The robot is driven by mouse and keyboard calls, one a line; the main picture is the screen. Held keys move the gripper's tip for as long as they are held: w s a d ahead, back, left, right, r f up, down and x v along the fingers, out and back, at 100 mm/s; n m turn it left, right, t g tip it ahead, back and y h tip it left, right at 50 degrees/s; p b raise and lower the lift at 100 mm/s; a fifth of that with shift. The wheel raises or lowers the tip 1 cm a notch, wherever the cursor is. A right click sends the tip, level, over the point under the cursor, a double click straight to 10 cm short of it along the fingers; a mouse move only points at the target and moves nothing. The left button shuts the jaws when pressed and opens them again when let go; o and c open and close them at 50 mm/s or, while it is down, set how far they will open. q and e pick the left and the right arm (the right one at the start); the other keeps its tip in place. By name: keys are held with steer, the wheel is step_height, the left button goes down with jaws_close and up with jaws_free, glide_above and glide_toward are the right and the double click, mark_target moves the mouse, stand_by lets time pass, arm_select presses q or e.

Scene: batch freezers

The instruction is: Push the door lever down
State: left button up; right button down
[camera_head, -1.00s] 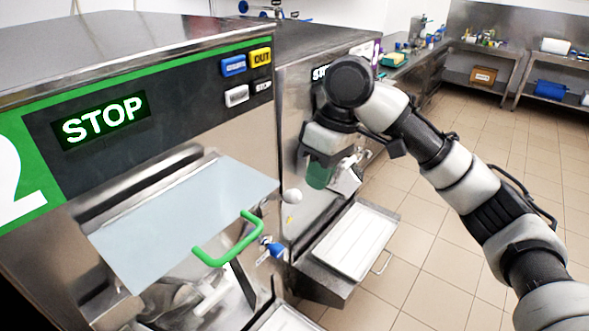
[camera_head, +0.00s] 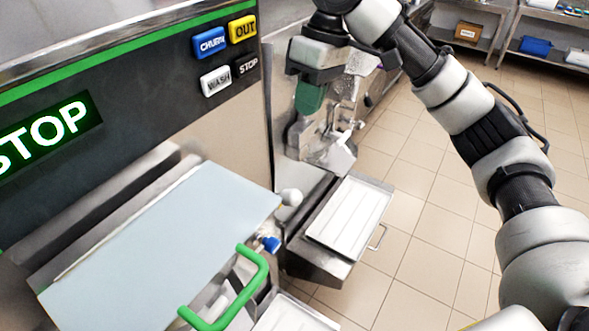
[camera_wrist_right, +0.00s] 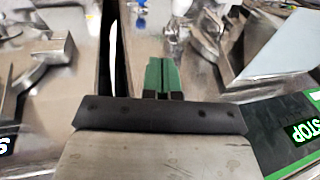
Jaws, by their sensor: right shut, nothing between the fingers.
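The near freezer's front carries a pale blue-grey panel (camera_head: 160,250). At its right end is a white ball knob (camera_head: 290,197), and below it a green U-shaped handle (camera_head: 235,297). Which of these belongs to the door lever I cannot tell for sure. My right gripper (camera_head: 310,97) has green fingers, shut and empty, pointing down. In the picture it lies above and right of the knob, apart from it, in front of the neighbouring machine's metal fittings. In the right wrist view the green fingers (camera_wrist_right: 162,75) are together with nothing between them. My left gripper is not in view.
A control panel with a STOP display (camera_head: 45,135) and several buttons sits above the panel. A metal tray (camera_head: 348,212) sticks out from the neighbouring machine. Tiled floor (camera_head: 425,200) is free at the right. Steel shelves (camera_head: 540,45) stand at the back right.

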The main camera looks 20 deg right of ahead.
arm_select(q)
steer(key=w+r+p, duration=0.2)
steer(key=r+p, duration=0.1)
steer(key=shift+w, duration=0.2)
arm_select(e)
steer(key=s+x, duration=0.2)
steer(key=x, duration=1)
steer(key=shift+s+a, duration=0.25)
steer(key=shift+a, duration=0.05)
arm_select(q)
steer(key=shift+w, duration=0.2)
arm_select(e)
steer(key=shift+w, duration=0.1)
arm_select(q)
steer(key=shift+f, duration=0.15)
arm_select(e)
steer(key=shift+f, duration=0.1)
